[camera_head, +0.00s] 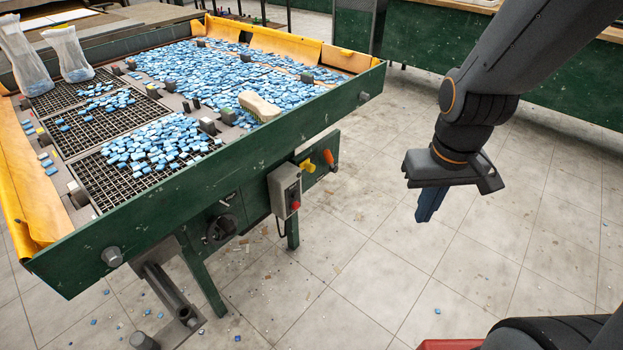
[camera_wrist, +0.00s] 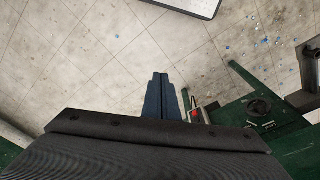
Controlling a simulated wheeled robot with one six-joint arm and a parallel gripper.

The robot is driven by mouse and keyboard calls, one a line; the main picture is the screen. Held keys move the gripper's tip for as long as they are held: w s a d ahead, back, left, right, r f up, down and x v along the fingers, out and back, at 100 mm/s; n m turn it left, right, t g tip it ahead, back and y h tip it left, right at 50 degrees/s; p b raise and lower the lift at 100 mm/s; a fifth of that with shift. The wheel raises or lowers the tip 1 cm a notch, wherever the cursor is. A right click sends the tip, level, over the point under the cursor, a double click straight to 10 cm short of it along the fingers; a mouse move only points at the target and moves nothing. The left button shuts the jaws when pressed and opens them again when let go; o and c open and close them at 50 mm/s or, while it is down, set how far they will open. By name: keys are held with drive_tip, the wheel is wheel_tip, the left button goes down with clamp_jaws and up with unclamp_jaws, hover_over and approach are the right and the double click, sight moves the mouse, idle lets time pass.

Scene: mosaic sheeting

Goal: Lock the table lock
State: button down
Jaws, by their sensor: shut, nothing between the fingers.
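The green sheeting table (camera_head: 230,185) stands at the left in the head view. On its near side are a yellow handle (camera_head: 308,166), an orange handle (camera_head: 328,157) and a round handwheel (camera_head: 222,228). I cannot tell which of these is the table lock. My gripper (camera_head: 428,208), with blue fingers, is shut and empty. It hangs pointing down over the floor, right of the table and apart from it. In the wrist view its fingers (camera_wrist: 159,82) are together, with the handwheel (camera_wrist: 258,106) to their right; the coloured handles cannot be made out there.
A grey control box (camera_head: 284,190) with a red button hangs on the table's side near the handles. Blue mosaic tiles (camera_head: 160,140) and a brush (camera_head: 259,106) lie on the table top. Green benches (camera_head: 570,95) stand behind. The tiled floor around my gripper is mostly clear.

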drive_tip(key=w+f+n+t+b, duration=0.45)
drive_tip(key=w+f+b, duration=0.45)
drive_tip(key=w+f, duration=0.3)
drive_tip(key=n+t+y+b, duration=0.8)
drive_tip(key=n+y+b, duration=0.4)
drive_tip(key=n+b, duration=1.05)
approach(308, 167)
drive_tip(key=s+d+m+b, duration=0.1)
drive_tip(key=s+m+b, duration=0.3)
drive_tip(key=shift+s+d, duration=0.1)
drive_tip(key=shift+d, duration=0.1)
drive_tip(key=b+x, duration=0.3)
drive_tip(key=x, duration=0.7)
drive_tip(key=shift+f, duration=0.25)
